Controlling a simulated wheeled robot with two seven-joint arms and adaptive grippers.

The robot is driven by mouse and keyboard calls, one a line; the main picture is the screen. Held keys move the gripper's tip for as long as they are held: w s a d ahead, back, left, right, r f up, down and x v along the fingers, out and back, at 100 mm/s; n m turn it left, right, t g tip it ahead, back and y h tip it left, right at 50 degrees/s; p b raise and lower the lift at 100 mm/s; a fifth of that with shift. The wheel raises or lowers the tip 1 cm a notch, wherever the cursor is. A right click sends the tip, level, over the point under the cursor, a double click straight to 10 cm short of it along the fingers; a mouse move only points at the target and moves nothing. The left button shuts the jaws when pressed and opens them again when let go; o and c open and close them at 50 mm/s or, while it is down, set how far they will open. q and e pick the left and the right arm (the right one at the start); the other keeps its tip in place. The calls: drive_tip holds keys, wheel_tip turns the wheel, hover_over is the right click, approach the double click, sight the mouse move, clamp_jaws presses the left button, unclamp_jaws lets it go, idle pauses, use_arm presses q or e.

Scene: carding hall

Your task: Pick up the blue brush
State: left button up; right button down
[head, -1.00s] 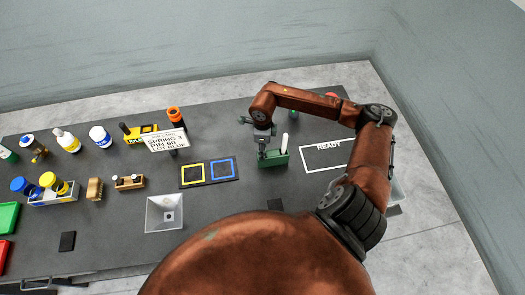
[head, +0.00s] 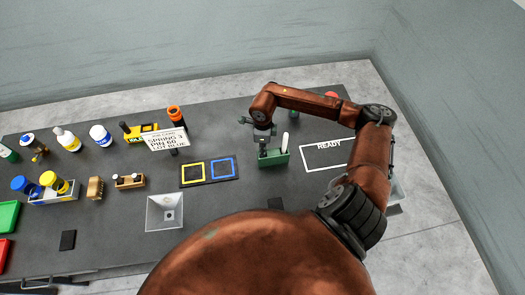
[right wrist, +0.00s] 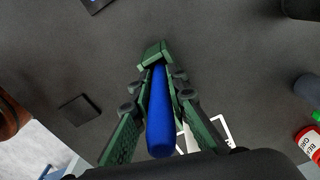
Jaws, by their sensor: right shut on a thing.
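The blue brush shows in the right wrist view as a long blue handle (right wrist: 160,118) lying between my fingers. My right gripper (head: 262,138) is shut on this handle; its fingers also show in the right wrist view (right wrist: 158,82). A pale upright handle (head: 285,141) stands at the holder's right part. The blue brush's lower end is hidden, so I cannot tell whether it is clear of the holder. My left gripper is not in view.
A white-outlined READY area (head: 326,154) is right of the holder. A dark mat (head: 209,182) with yellow and blue squares lies left, beside a sign (head: 165,139). A grey square tray (head: 151,218), bottles and a brown brush (head: 95,188) are further left.

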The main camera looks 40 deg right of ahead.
drive_tip(key=shift+r, duration=0.1)
wheel_tip(320, 180, up, 10)
drive_tip(key=shift+f+b, duration=0.1)
drive_tip(key=shift+b, duration=0.75)
